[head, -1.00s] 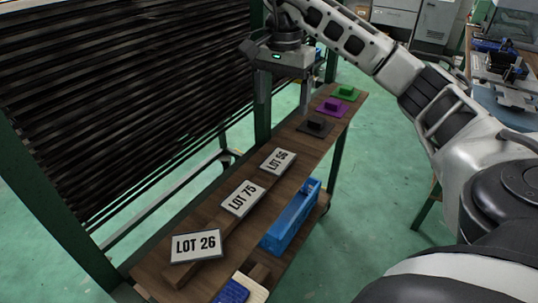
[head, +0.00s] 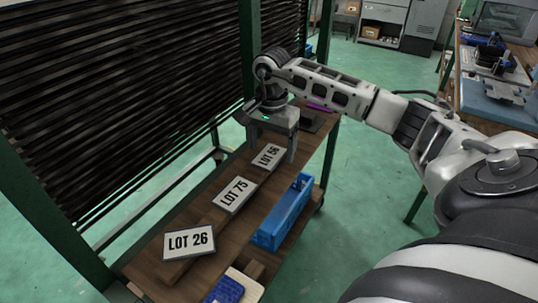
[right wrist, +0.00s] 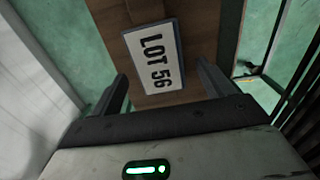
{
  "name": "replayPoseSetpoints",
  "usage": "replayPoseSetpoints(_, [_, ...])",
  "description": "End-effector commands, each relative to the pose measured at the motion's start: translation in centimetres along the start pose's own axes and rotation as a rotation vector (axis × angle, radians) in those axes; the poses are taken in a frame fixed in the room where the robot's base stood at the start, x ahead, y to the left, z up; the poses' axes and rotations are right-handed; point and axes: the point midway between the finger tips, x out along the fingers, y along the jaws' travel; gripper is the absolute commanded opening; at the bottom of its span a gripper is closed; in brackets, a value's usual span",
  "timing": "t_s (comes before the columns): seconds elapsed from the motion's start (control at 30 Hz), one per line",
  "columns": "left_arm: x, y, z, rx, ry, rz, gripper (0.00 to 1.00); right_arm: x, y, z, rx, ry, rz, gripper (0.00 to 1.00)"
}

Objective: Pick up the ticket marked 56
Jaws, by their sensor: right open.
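The ticket marked LOT 56 (head: 267,157) is a white plate with dark edges on the wooden shelf, the farthest of a row of three. My right gripper (head: 272,147) is open and empty, pointing down just above and behind this ticket. In the right wrist view the ticket (right wrist: 153,57) lies beyond the open fingers (right wrist: 163,86), upper middle, its print readable. No contact shows. The ticket marked LOT 75 (head: 234,194) and the ticket marked LOT 26 (head: 189,242) stand nearer on the shelf. My left gripper is not in view.
The narrow wooden shelf (head: 226,238) runs away from me. A blue bin (head: 283,213) stands on its right side. A dark block (head: 309,120) and a purple piece (head: 320,107) lie past my gripper. A dark slatted rack (head: 110,100) borders the left.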

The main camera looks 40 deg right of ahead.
Motion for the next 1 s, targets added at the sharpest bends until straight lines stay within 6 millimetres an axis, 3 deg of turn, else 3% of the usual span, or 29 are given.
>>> replayPoseSetpoints(0.97, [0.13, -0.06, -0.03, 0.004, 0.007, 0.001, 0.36, 0.49, -0.02, -0.02, 0.001, 0.000, -0.001, 0.80])
replayPoseSetpoints(1.0, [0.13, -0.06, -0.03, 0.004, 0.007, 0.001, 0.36, 0.49, -0.02, -0.02, 0.001, 0.000, -0.001, 0.69])
